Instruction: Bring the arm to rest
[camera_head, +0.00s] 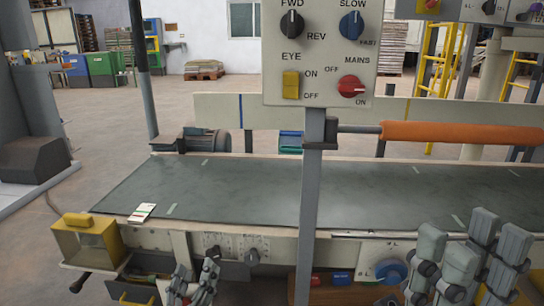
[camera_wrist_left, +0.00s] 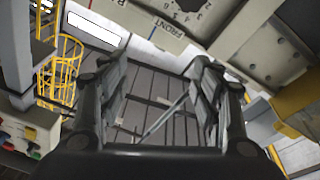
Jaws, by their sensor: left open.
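My left gripper (camera_head: 194,284) is low in the head view, left of the grey post, in front of the machine's lower front panel. The lower parts of both arms are out of frame.
A control panel (camera_head: 320,68) with knobs and a yellow switch (camera_head: 291,85) hangs on a grey post (camera_head: 312,200). The conveyor belt (camera_head: 230,188) is bare except for a small white card (camera_head: 142,212). An orange roller (camera_head: 460,133) lies behind it. A yellow box (camera_head: 88,240) is at left.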

